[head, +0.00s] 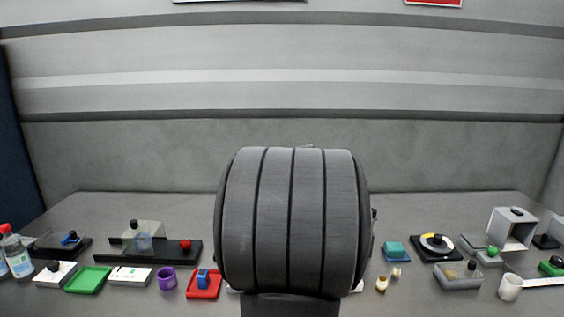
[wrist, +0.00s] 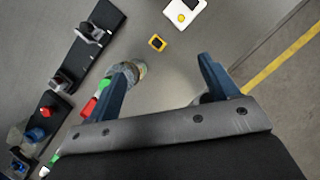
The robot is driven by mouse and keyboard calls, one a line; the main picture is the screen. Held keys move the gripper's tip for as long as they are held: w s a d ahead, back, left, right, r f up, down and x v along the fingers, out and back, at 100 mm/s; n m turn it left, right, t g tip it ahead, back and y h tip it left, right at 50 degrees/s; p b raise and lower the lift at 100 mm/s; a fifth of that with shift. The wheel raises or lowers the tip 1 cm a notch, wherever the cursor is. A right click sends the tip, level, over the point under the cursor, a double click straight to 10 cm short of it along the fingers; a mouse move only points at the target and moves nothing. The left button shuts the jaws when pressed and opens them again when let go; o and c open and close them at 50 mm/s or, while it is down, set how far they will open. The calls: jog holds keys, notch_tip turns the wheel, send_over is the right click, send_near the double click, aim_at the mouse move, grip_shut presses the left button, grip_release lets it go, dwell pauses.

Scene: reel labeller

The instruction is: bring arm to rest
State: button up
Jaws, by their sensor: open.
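My gripper (wrist: 168,72) shows in the wrist view with two blue fingers spread wide apart. It is open, and nothing is held between the fingers. Grey surface shows through the gap. A small round patterned thing (wrist: 141,69) lies just beyond the left finger and is partly hidden by it; I cannot tell what it is. In the head view my own dark ribbed arm fills the middle and hides the table behind it; the gripper is not visible there.
In the wrist view a black rail (wrist: 99,18) with brackets, a yellow-framed square (wrist: 157,42) and a white box (wrist: 185,12) lie ahead. In the head view, a red tray (head: 205,291), purple cup (head: 167,279) and green tray (head: 87,280) stand left; a disc device (head: 436,245) and white mug (head: 510,288) right.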

jog(key=w+a+n+y, duration=0.1)
jog(key=w+a+n, duration=0.1)
jog(key=w+a, duration=0.4)
jog(key=w+a+r+n, duration=0.1)
jog(key=w+a+n, duration=0.1)
jog(key=w+a, duration=0.5)
jog(key=w, duration=0.5)
jog(key=shift+w+a+r+n+t+y, duration=0.2)
jog(key=shift+w+n+t+y, duration=0.1)
jog(key=shift+t+y, duration=0.1)
